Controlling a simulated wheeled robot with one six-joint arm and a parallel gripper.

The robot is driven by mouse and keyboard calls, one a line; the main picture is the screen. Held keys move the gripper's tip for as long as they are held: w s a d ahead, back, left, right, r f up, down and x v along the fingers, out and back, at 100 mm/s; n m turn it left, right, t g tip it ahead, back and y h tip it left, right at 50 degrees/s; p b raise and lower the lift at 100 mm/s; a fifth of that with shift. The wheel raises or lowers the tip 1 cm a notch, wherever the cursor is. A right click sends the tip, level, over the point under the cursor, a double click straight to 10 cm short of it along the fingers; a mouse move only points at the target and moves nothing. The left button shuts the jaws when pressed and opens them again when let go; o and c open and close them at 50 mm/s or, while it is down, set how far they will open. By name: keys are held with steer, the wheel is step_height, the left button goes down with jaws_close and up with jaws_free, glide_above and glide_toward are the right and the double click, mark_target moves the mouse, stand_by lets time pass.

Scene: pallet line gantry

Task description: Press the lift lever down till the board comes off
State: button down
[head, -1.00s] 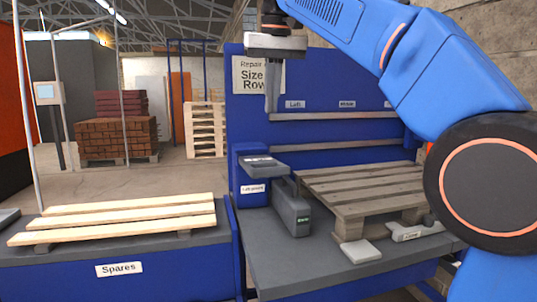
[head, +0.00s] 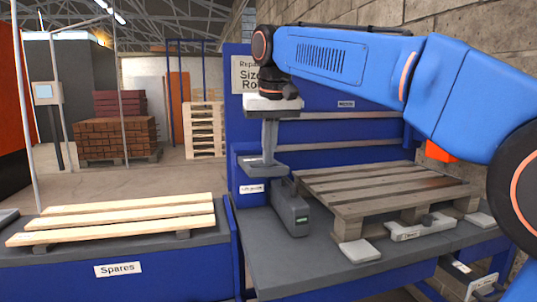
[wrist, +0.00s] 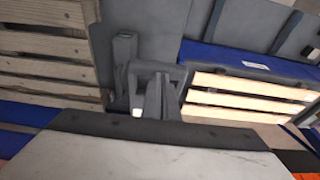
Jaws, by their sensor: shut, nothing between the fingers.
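The lift lever (head: 252,164) is a grey pad on a blue labelled post (head: 250,188), left of the pallet. My gripper (head: 269,158) is shut and empty, pointing down, its fingertips at the lever's pad; I cannot tell whether they press it or only touch. In the wrist view, my gripper (wrist: 153,105) is over the grey lever, which is partly hidden. The worn grey-brown pallet (head: 385,187) lies on the bench, its top boards appearing in place. A dark grey block-shaped unit (head: 290,210) stands between lever and pallet.
Pale spare boards (head: 120,219) lie on the Spares stand (head: 60,262) at left. Light grey pads (head: 360,251) and a labelled grey fitting (head: 420,228) sit at the pallet's front edge. The blue back panel (head: 320,130) stands close behind. The bench front (head: 300,265) is clear.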

steer(key=shift+f, duration=0.3)
steer(key=shift+s+f, duration=0.1)
steer(key=shift+s+d+f+t, duration=0.1)
steer(key=shift+s+f+t, duration=0.1)
steer(key=shift+f, duration=0.15)
steer(key=shift+s+d+f+t, duration=0.1)
steer(key=shift+f+t, duration=0.1)
steer(key=shift+f, duration=0.15)
steer(key=f+t, duration=0.1)
steer(key=f, duration=0.5)
steer(key=w+f+t+y, duration=0.1)
steer(key=f+t, duration=0.1)
steer(key=f, duration=0.4)
steer(key=w+f+t, duration=0.1)
steer(key=f+t, duration=0.1)
steer(key=f, duration=0.3)
steer(key=shift+w+a+f+y, duration=0.15)
steer(key=shift+a+f+y, duration=0.15)
steer(key=shift+a+f, duration=0.1)
steer(key=shift+w+a+f, duration=0.1)
steer(key=shift+w+f, duration=0.15)
steer(key=shift+f, duration=0.25)
steer(key=shift+w+a+f, duration=0.1)
steer(key=shift+w+f, duration=0.15)
steer(key=shift+f, duration=0.3)
